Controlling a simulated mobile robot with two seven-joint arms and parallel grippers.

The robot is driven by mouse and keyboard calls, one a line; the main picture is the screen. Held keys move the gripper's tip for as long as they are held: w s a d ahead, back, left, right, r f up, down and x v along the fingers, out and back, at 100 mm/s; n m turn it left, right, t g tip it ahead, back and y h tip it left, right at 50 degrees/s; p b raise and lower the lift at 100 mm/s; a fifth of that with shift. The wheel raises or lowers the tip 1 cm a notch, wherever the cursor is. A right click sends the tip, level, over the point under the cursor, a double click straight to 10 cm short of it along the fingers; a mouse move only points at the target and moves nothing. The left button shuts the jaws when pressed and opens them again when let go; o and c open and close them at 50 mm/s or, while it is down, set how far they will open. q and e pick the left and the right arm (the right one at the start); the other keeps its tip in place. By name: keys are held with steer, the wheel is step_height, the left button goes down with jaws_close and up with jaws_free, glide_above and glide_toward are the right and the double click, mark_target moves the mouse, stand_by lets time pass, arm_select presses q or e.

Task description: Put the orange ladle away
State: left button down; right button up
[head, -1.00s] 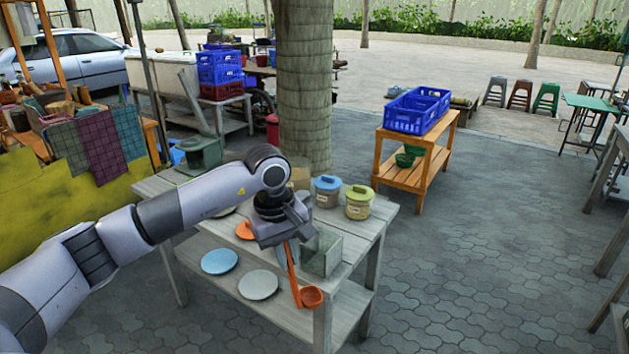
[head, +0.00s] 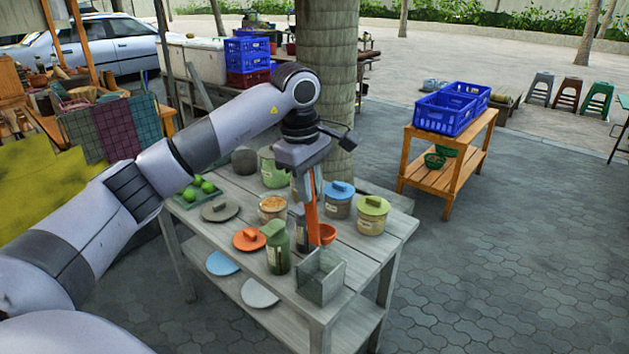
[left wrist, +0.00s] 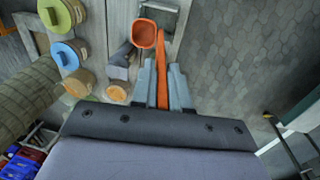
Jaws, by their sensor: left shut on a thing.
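My left gripper (head: 308,182) is shut on the handle of the orange ladle (head: 310,218), which hangs with its bowl (head: 327,234) down over the grey table (head: 350,262). The ladle also shows in the left wrist view (left wrist: 145,34), its handle running between the fingers (left wrist: 163,72). In the head view the bowl is behind the open grey see-through box (head: 322,276) at the table's near right corner. I cannot tell whether the bowl touches the table. My right gripper is not in view.
An orange lid (head: 249,239) lies left. Plates (head: 260,293) sit on the lower shelf. An orange stand (head: 436,172) holds blue crates (head: 445,112).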

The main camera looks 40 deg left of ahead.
mark_target(308, 210)
arm_select(q)
steer(key=shift+s+f+b, duration=0.1)
steer(key=shift+f+b, duration=0.35)
steer(key=shift+f, duration=0.15)
step_height(308, 210, down, 4)
steer(key=b, duration=0.3)
steer(key=shift+f+b, duration=0.1)
steer(key=shift+b, duration=0.25)
step_height(308, 210, down, 8)
steer(key=b, duration=0.4)
steer(key=shift+b, duration=0.35)
steer(key=shift+f, duration=0.1)
